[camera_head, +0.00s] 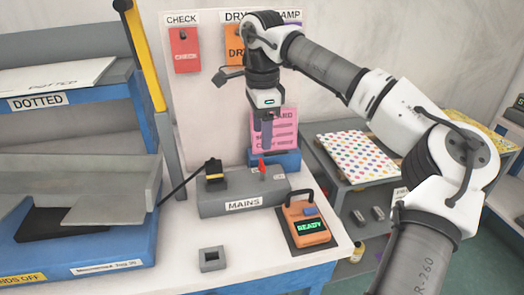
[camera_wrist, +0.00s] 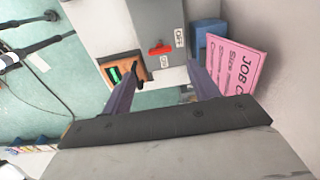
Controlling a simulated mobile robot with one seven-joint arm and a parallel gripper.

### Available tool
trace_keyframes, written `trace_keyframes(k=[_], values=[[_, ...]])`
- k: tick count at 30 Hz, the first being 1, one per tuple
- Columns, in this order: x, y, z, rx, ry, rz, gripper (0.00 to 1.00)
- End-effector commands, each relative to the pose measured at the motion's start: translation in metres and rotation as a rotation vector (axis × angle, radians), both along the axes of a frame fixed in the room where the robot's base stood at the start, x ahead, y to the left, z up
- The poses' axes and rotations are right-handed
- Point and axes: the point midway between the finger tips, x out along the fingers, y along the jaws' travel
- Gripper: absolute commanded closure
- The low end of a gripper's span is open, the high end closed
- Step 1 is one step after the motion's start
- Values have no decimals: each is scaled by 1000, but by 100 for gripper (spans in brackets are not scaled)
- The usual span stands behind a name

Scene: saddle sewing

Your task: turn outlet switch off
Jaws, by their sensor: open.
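The outlet is a grey box (camera_head: 243,199) labelled MAINS, lying on the white table. It has a small red switch (camera_head: 262,167) on its top, towards the right. My gripper (camera_head: 266,146) is above the switch, fingers pointing down. In the wrist view its two fingers (camera_wrist: 163,72) are apart, with nothing between them, and the switch lies just beyond their tips.
An orange device (camera_head: 308,226) with a green READY display and black handle stands right of the box. A pink job card (camera_head: 274,131) and a blue object (camera_head: 288,160) are behind the switch. A small grey square block (camera_head: 212,259) lies in front.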

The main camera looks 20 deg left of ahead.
Motion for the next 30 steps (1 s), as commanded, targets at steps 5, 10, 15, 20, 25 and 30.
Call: trace_keyframes(k=[5, 10, 15, 20, 25, 30], values=[[0, 1, 35, 0, -2, 0, 40], [0, 0, 52, 0, -2, -1, 40], [0, 0, 56, 0, 0, 0, 40], [0, 0, 56, 0, 0, 0, 40], [0, 0, 55, 0, 0, 0, 40], [0, 0, 55, 1, -1, 0, 40]])
